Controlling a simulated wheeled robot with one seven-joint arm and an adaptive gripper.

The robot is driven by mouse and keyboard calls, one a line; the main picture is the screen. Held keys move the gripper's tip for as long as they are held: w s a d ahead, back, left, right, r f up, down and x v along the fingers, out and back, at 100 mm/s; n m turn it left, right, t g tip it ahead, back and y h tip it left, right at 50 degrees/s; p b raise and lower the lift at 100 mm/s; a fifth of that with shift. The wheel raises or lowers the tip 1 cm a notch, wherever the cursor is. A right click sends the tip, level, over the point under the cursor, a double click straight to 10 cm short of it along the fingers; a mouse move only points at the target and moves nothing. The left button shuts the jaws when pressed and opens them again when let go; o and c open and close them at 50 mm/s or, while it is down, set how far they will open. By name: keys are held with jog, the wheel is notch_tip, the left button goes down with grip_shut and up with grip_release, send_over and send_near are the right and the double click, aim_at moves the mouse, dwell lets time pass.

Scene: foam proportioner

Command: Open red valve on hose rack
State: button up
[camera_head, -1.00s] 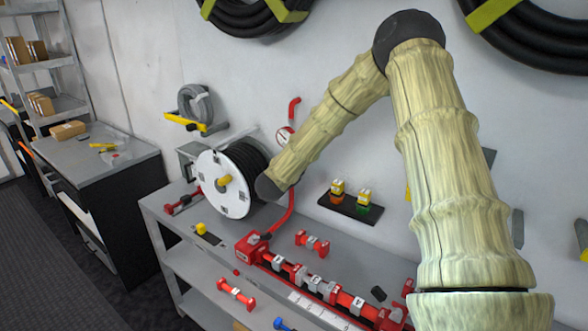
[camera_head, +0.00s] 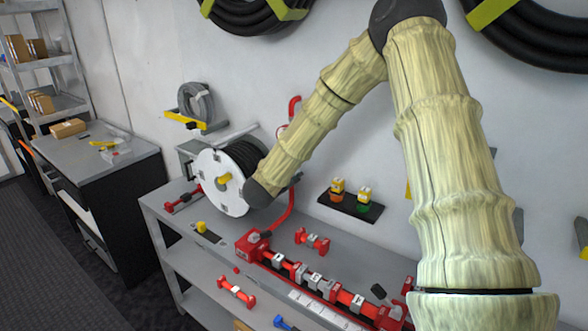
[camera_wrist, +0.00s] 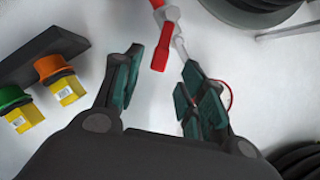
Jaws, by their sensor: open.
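The red valve handle (camera_head: 295,104) shows in the head view above and right of the hose reel, against the wall, partly hidden by my arm. In the wrist view the red handle (camera_wrist: 161,46) lies at the top middle, its end reaching to about the gap between the fingertips. A pale fitting joins it at its upper end. My gripper (camera_wrist: 162,66) is open, with one finger on each side of the handle's line and no visible contact. In the head view my arm hides most of the gripper. The hose reel (camera_head: 220,178) has a white disc and black hose.
A dark shelf (camera_head: 350,206) with orange and green yellow-topped items is on the wall, and also at left in the wrist view (camera_wrist: 42,52). A red manifold (camera_head: 310,280) lies on the grey bench (camera_head: 160,205). Black hose coils (camera_head: 255,15) hang above.

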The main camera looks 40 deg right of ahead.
jog(key=v, duration=0.4)
jog(key=shift+s+a+r, duration=0.1)
jog(key=shift+s+a, duration=0.15)
jog(key=shift+a, duration=0.05)
